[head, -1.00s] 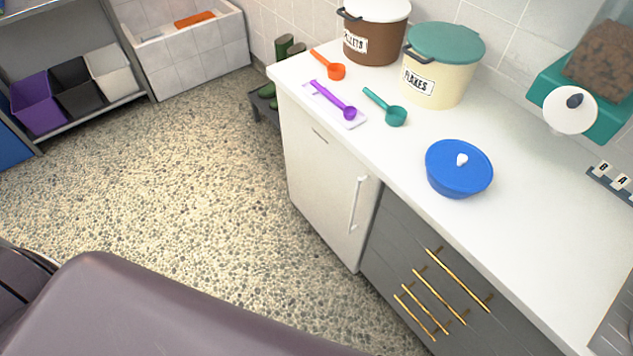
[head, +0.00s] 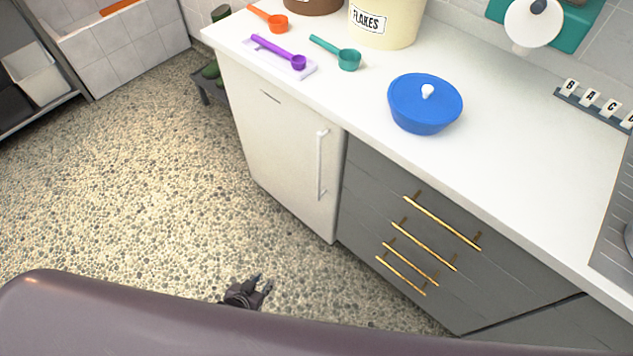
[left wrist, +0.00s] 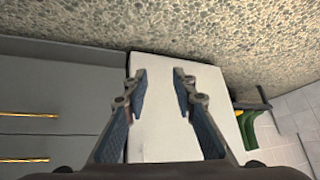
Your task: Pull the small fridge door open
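The small white fridge (head: 285,160) stands under the counter with its door shut. Its white vertical handle (head: 321,165) is on the right side of the door. In the left wrist view the fridge's white front (left wrist: 165,135) lies beyond my fingers, and I cannot make out the handle there. My left gripper (head: 262,284) is low over the floor, in front of the fridge and apart from it. Its two fingers (left wrist: 160,78) are spread with nothing between them. My right gripper is not in view.
Grey drawers with gold handles (head: 428,230) adjoin the fridge on the right. The white counter (head: 500,170) above holds a blue lidded bowl (head: 425,105), scoops and a flakes bin (head: 385,25). The speckled floor (head: 130,180) before the fridge is open.

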